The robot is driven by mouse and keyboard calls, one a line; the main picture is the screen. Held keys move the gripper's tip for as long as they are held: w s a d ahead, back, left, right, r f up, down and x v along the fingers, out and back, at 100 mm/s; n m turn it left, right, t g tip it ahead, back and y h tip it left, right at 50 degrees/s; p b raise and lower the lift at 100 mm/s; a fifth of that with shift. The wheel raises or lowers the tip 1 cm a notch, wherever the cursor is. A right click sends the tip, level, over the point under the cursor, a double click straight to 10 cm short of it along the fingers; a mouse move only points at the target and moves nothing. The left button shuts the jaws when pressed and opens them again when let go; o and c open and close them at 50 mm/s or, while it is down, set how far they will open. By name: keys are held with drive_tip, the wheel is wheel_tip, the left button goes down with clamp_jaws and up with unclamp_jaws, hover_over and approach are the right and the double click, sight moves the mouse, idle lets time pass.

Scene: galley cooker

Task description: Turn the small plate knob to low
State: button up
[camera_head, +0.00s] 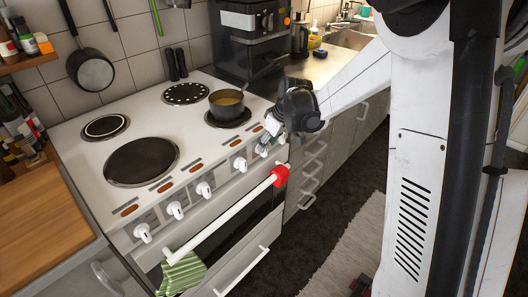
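The white cooker (82,165) has a row of white knobs along its sloping front edge. Clear ones are the far-left knob (143,232), the second (175,210), the third (204,190) and one further right (240,165). Another knob (262,150) is close to my gripper (270,135), which is at the right end of the row. The fingers are small and partly hidden, so I cannot tell whether they touch a knob or are shut. Plates of different sizes show on top, including a small back-left plate (106,127). Knob markings are too small to read.
A pot (227,103) with a long handle stands on the front-right plate, close to my gripper. A red item (280,175) is on the oven's handle bar, with a green striped towel (182,273) at its lower end. A wooden board (40,228) lies left. The floor is open.

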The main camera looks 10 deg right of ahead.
drive_tip(key=shift+x, duration=2.25)
clamp_jaws()
drive_tip(key=shift+b, duration=0.3)
